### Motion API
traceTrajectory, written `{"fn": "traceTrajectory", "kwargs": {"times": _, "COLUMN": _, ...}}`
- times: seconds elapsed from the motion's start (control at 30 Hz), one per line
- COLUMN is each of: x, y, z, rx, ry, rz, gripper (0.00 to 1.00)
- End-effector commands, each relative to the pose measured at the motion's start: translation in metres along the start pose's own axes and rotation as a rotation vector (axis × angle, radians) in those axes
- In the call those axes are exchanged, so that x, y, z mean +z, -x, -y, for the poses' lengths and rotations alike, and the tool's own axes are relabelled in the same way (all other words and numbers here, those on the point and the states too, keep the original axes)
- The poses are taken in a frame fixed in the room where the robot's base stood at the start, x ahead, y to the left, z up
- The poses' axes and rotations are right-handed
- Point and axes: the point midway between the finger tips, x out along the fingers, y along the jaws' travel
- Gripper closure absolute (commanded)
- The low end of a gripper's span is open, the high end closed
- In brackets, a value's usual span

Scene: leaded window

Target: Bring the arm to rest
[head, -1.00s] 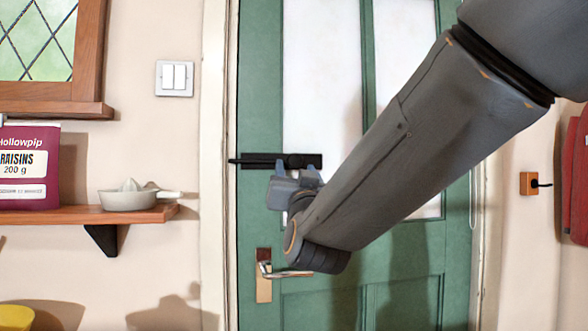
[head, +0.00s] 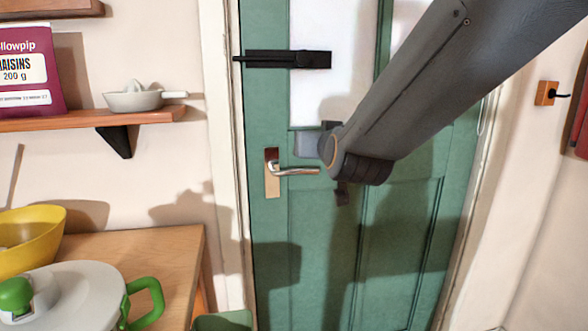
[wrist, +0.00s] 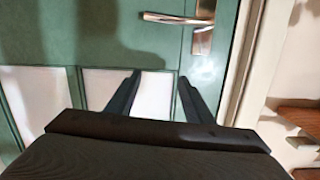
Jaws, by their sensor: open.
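My arm (head: 420,85) reaches in from the upper right in the head view, in front of a green door (head: 310,230). My gripper is mostly hidden behind my wrist there, just right of the door's lever handle (head: 298,171). In the wrist view my gripper (wrist: 159,76) has its two dark fingers spread apart with nothing between them. They point toward the door, and the handle (wrist: 178,18) shows at the top of that view, beyond the fingertips. I cannot tell the exact gap to the door.
A black bolt (head: 300,60) sits on the door above the handle. At left are a shelf (head: 60,122) with a raisins bag (head: 28,70) and a juicer (head: 135,98), and a wooden table (head: 150,255) with a yellow bowl (head: 30,238). A wooden block (head: 546,93) is on the right wall.

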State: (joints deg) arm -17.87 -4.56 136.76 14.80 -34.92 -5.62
Motion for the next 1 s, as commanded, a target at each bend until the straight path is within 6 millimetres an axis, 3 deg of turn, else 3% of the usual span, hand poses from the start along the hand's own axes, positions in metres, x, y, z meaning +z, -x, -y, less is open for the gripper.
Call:
{"fn": "traceTrajectory", "kwargs": {"times": 0.1, "x": 0.073, "y": 0.016, "z": -0.03, "rx": 0.026, "ry": 0.012, "rz": 0.277, "gripper": 0.52}}
{"fn": "traceTrajectory", "kwargs": {"times": 0.17, "x": 0.11, "y": 0.031, "z": -0.045, "rx": 0.04, "ry": 0.013, "rz": 0.416, "gripper": 0.52}}
{"fn": "traceTrajectory", "kwargs": {"times": 0.3, "x": 0.184, "y": 0.085, "z": -0.077, "rx": 0.082, "ry": 0.001, "rz": 0.735, "gripper": 0.52}}
{"fn": "traceTrajectory", "kwargs": {"times": 0.43, "x": 0.235, "y": 0.15, "z": -0.101, "rx": 0.121, "ry": -0.02, "rz": 1.014, "gripper": 0.52}}
{"fn": "traceTrajectory", "kwargs": {"times": 0.6, "x": 0.269, "y": 0.224, "z": -0.118, "rx": 0.164, "ry": -0.05, "rz": 1.284, "gripper": 0.52}}
{"fn": "traceTrajectory", "kwargs": {"times": 0.7, "x": 0.276, "y": 0.25, "z": -0.123, "rx": 0.179, "ry": -0.062, "rz": 1.373, "gripper": 0.52}}
{"fn": "traceTrajectory", "kwargs": {"times": 0.8, "x": 0.28, "y": 0.262, "z": -0.124, "rx": 0.186, "ry": -0.067, "rz": 1.414, "gripper": 0.52}}
{"fn": "traceTrajectory", "kwargs": {"times": 1.0, "x": 0.28, "y": 0.263, "z": -0.124, "rx": 0.186, "ry": -0.067, "rz": 1.42, "gripper": 0.52}}
